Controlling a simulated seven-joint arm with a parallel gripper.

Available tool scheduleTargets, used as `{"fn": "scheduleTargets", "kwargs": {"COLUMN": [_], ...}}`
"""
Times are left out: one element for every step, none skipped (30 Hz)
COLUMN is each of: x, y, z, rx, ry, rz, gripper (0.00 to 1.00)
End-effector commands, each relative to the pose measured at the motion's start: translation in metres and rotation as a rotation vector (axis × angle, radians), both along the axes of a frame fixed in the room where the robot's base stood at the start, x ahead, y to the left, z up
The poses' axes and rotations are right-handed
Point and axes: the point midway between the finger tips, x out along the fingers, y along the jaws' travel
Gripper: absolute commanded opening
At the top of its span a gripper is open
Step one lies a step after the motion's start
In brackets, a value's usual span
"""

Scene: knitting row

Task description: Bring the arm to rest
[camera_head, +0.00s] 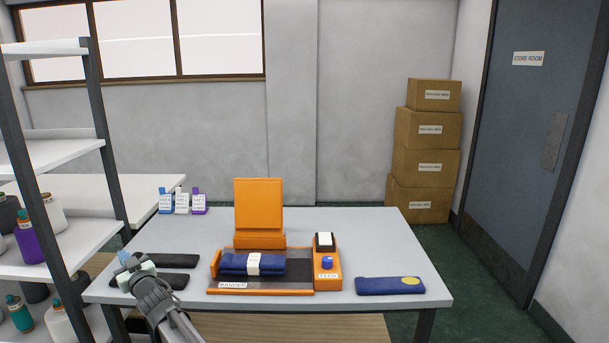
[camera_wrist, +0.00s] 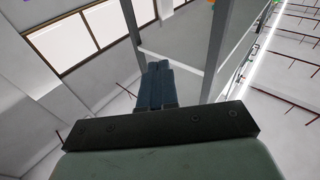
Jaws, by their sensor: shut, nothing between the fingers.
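My gripper (camera_head: 123,257) is raised at the front left of the grey table (camera_head: 330,225), in front of the dark folded pieces as seen in the head view. Its blue fingers (camera_wrist: 158,85) are shut together and hold nothing in the wrist view. The wrist camera is tilted, showing windows, a shelf post and the ceiling, with no table object in it. My arm comes up from the bottom edge of the head view.
An orange bander (camera_head: 260,291) holds a navy banded bundle (camera_head: 240,264). A navy folded piece (camera_head: 390,286) lies at the right, dark pieces (camera_head: 165,260) at the left. Cartons (camera_head: 427,130) stand behind.

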Motion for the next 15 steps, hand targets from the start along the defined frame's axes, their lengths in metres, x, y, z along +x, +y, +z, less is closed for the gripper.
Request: {"fn": "scheduleTargets", "kwargs": {"x": [-0.023, -0.032, -0.042, -0.048, -0.052, -0.057, -0.06, -0.062, -0.063, -0.063, -0.063, -0.061, -0.058, -0.055, -0.051], "y": [0.0, 0.001, 0.0, -0.001, -0.003, -0.007, -0.01, -0.013, -0.02, -0.025, -0.031, -0.04, -0.048, -0.056, -0.067], "z": [-0.01, -0.014, -0.021, -0.026, -0.032, -0.041, -0.048, -0.055, -0.067, -0.075, -0.084, -0.098, -0.108, -0.12, -0.134], "rx": [0.009, 0.015, 0.02, 0.022, 0.021, 0.019, 0.015, 0.01, 0.0, -0.009, -0.02, -0.036, -0.05, -0.066, -0.087], "ry": [-0.023, -0.035, -0.048, -0.054, -0.057, -0.059, -0.058, -0.057, -0.048, -0.042, -0.033, -0.017, -0.003, 0.013, 0.035], "rz": [0.03, 0.045, 0.059, 0.068, 0.073, 0.078, 0.08, 0.08, 0.076, 0.07, 0.065, 0.052, 0.04, 0.028, 0.01], "gripper": [0.0, 0.0, 0.0, 0.0, 0.0, 0.0, 0.0, 0.0, 0.0, 0.0, 0.0, 0.0, 0.0, 0.0, 0.0]}}
